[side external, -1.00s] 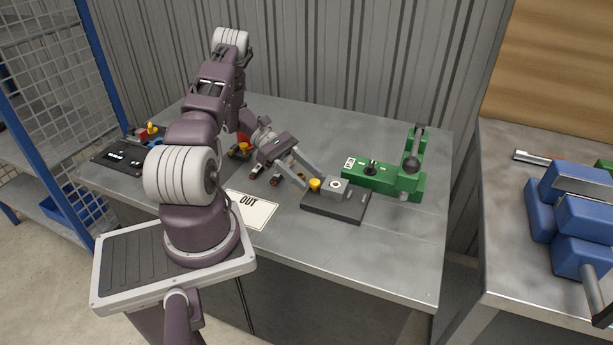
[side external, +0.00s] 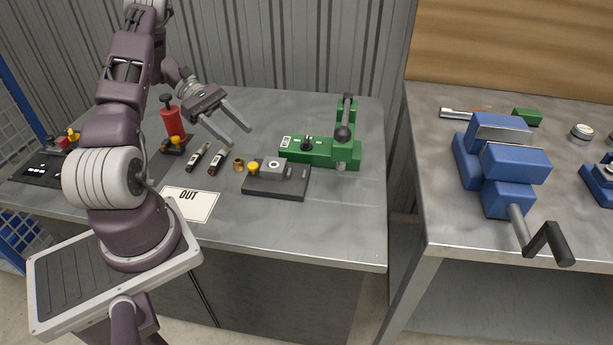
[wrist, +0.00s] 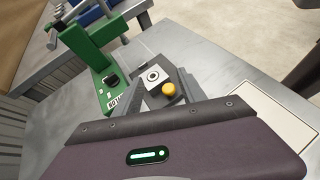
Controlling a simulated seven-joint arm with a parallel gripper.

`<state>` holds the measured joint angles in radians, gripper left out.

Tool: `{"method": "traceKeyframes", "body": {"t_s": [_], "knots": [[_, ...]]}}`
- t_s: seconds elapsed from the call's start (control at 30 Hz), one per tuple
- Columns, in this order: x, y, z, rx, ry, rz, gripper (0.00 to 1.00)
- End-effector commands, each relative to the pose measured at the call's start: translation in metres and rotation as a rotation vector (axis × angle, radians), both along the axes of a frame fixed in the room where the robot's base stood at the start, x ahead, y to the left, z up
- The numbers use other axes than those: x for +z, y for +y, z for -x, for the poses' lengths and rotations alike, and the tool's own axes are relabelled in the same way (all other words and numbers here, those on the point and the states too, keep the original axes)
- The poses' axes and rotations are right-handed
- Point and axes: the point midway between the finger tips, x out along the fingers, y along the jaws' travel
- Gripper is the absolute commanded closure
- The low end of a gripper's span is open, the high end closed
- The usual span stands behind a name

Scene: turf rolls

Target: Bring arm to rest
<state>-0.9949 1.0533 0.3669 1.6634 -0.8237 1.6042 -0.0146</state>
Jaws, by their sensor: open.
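My gripper (side external: 239,136) is open and empty in the side external view. It hangs in the air above the bench (side external: 300,230), apart from everything on it. Below its fingers are a small brass cylinder (side external: 238,164) and two dark stubby tools (side external: 197,157). To their right, a grey block (side external: 274,168) with a yellow knob (side external: 254,169) sits on a dark plate (side external: 275,187).
A green lever press (side external: 320,150) stands behind the dark plate. A white OUT card (side external: 190,203) lies at the front. A second bench at right bears a blue vise (side external: 505,160). The bench's front right is clear.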

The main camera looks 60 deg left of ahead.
Motion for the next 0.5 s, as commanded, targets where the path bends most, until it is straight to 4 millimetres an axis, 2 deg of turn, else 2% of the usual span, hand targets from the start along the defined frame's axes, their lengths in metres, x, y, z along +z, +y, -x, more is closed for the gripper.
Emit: {"method": "traceKeyframes", "body": {"t_s": [0.03,0.1,0.17,0.2,0.27,0.3,0.4,0.5], "knots": [[0.036,-0.025,-0.016,-0.112,-0.036,-0.085,0.52],[0.078,-0.067,-0.025,-0.283,-0.082,-0.217,0.52],[0.109,-0.104,-0.024,-0.429,-0.131,-0.332,0.52],[0.127,-0.128,-0.019,-0.527,-0.170,-0.411,0.52],[0.151,-0.163,-0.008,-0.670,-0.239,-0.534,0.52],[0.163,-0.185,0.003,-0.764,-0.289,-0.620,0.52],[0.186,-0.229,0.038,-0.989,-0.439,-0.845,0.52],[0.197,-0.257,0.074,-1.179,-0.611,-1.069,0.52]]}}
